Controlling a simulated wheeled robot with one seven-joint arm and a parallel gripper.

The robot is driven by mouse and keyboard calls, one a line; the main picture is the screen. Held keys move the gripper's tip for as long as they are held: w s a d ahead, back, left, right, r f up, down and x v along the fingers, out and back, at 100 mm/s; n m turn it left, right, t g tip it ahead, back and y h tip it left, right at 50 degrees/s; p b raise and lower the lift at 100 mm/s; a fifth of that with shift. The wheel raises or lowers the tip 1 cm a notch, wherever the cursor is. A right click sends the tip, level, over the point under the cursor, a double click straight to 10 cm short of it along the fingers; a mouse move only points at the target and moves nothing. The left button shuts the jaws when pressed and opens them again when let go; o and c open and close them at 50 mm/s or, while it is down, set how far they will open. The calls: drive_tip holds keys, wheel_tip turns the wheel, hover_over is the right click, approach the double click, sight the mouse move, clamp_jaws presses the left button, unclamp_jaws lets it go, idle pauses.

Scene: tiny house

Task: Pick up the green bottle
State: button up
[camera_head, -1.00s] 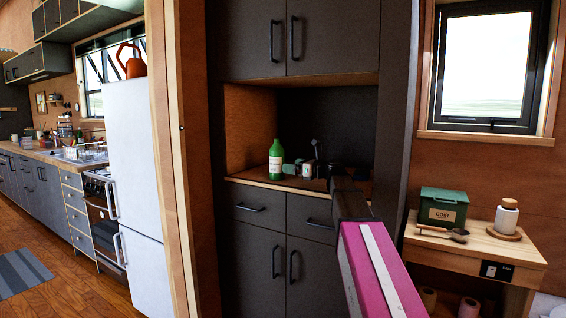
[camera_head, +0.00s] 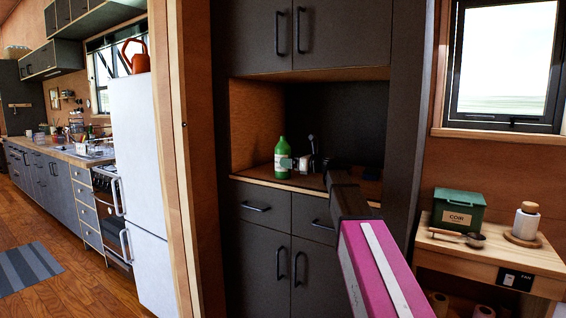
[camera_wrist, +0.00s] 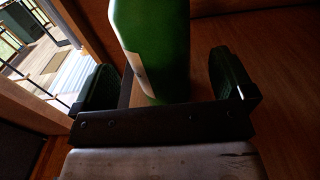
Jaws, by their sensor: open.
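The green bottle (camera_head: 280,150) with a pale label stands upright on the counter of the dark cabinet niche, near its left side. My gripper (camera_head: 290,164) is at the bottle's lower right in the head view, where a finger covers part of the bottle. In the wrist view the bottle (camera_wrist: 155,45) shows large between the two dark green finger pads of my gripper (camera_wrist: 166,82). The pads are spread apart, with a visible gap on the right side; contact on the left cannot be told. The bottle's top is out of the wrist frame.
The wooden counter edge (camera_head: 262,186) and the niche's left wall (camera_head: 254,120) are close to the bottle. Cabinet doors (camera_head: 338,30) hang above. A green box (camera_head: 457,207) and a white jar (camera_head: 526,220) stand on a side table at right.

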drive_tip(key=x, duration=0.4)
drive_tip(key=shift+a, duration=0.15)
drive_tip(key=c, duration=1.3)
drive_tip(key=shift+o, duration=0.2)
drive_tip(key=shift+r, duration=0.2)
